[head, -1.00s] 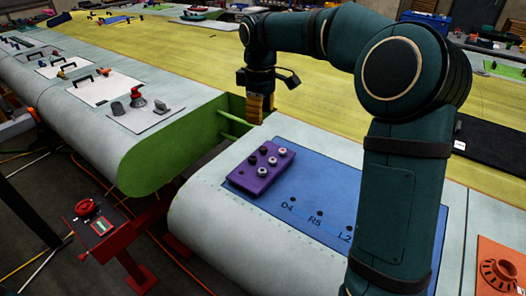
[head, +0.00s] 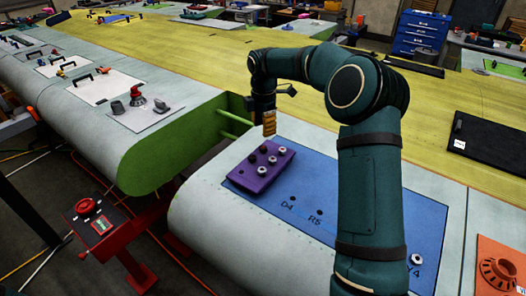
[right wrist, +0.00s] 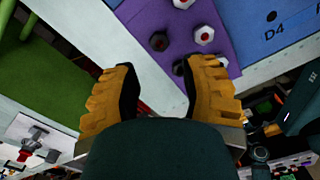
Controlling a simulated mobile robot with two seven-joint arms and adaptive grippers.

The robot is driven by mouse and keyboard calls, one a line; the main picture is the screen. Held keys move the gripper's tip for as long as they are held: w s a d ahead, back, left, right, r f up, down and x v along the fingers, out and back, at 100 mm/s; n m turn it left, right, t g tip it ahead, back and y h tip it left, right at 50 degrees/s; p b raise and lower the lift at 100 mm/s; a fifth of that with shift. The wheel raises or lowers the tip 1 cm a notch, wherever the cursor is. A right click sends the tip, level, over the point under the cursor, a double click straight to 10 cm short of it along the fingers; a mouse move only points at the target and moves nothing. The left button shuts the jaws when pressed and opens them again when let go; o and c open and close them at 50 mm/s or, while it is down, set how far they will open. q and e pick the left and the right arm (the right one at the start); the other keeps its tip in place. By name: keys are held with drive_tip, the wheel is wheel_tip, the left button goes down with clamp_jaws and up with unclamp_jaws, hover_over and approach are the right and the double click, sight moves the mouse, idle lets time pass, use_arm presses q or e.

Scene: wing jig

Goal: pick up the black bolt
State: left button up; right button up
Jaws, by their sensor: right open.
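A purple block (head: 262,172) on the blue panel holds several bolts; it also shows in the right wrist view (right wrist: 190,22). A black bolt (right wrist: 158,41) with a reddish centre stands on it, and another dark spot, a bolt or a hole (right wrist: 178,67), lies near the block's edge. In the head view a dark bolt (head: 252,159) is small on the block's far left part. My right gripper (head: 269,130) points down above the block's far edge. Its yellow fingers are open and empty in the right wrist view (right wrist: 161,68). My left gripper is not seen.
Pale bolts (right wrist: 204,35) stand beside the black one. The blue panel (head: 350,180) has labelled holes. A green-ended gap (head: 215,130) separates the wing sections. A red control box (head: 95,222) stands at the lower left, and a black mat (head: 485,145) lies at the right.

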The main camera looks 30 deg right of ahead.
sight(263, 147)
wheel_tip(263, 147, down, 9)
drive_tip(key=shift+r, duration=0.15)
idle(0.4)
clamp_jaws()
